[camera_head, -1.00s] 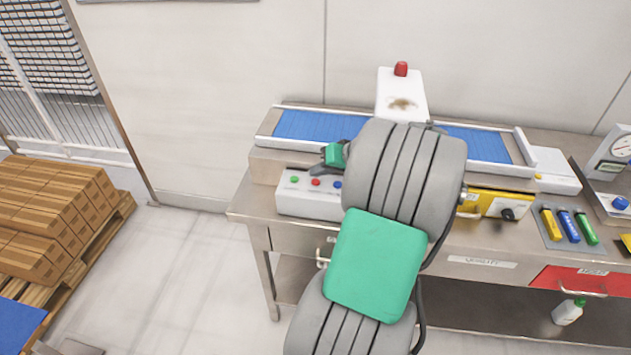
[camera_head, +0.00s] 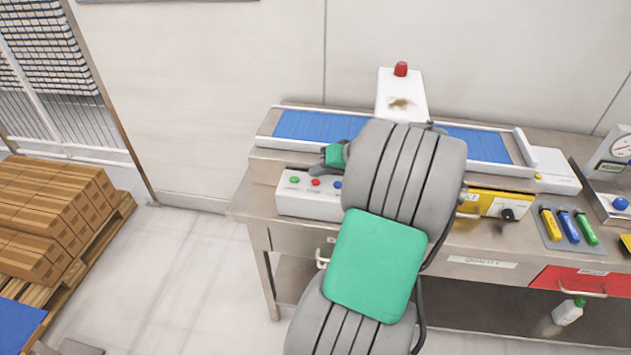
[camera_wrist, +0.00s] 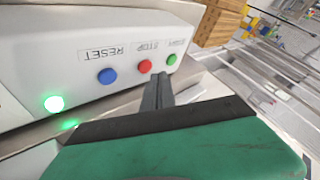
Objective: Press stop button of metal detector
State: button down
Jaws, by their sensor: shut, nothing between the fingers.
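The metal detector's white control box (camera_head: 290,203) sits on the front of the bench, with green, red and blue buttons. The red stop button (camera_head: 315,183) is in the middle of the three and also shows in the wrist view (camera_wrist: 145,66), under an upside-down STOP label. My gripper (camera_head: 318,169) is shut and empty, just above the box. In the wrist view my fingertips (camera_wrist: 160,80) are close below the red and green buttons; I cannot tell whether they touch. The blue reset button (camera_wrist: 107,76) is beside the red one. My arm hides part of the detector.
The blue conveyor belt (camera_head: 310,125) runs behind the box. A white post with a red lamp (camera_head: 401,69) stands at the back. A yellow panel with a black knob (camera_head: 490,204) and coloured markers (camera_head: 567,224) lie to the right. Cartons (camera_head: 50,225) stand at the left.

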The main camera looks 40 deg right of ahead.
aim_at(319, 183)
dwell(0.4)
jog(key=shift+f, duration=0.4)
jog(key=shift+f+b, duration=0.4)
jog(key=shift+b, duration=0.1)
dwell(0.5)
jog(key=shift+r+p, duration=0.7)
jog(key=shift+r, duration=0.1)
notch_tip(319, 183, up, 5)
jog(key=p, duration=0.4)
jog(key=shift+r, duration=0.1)
dwell(0.4)
